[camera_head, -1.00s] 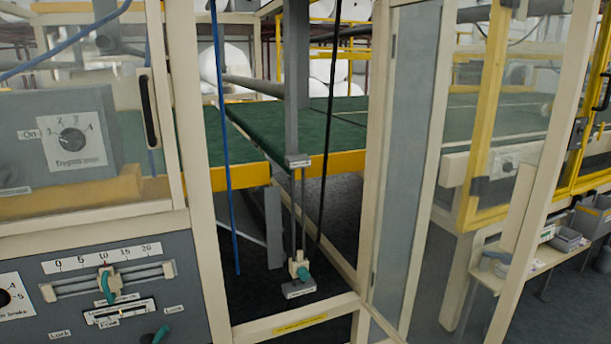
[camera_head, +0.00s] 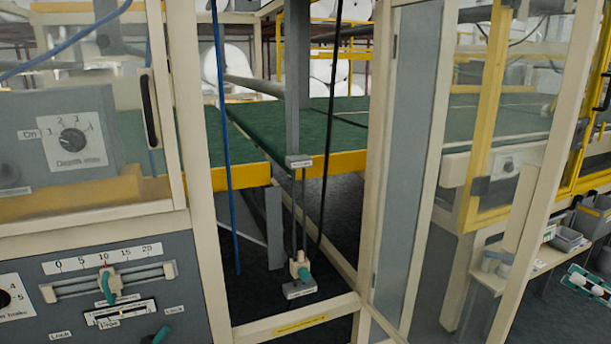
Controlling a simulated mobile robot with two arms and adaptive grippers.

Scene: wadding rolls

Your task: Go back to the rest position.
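My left gripper is not in view.
A cream machine frame (camera_head: 195,150) stands close in front. On its left are a grey control panel (camera_head: 40,320) with a slider scale and a dial box (camera_head: 75,145). Green-topped tables (camera_head: 290,130) with yellow edges lie behind. A shelf with grey bins (camera_head: 565,240) stands right.

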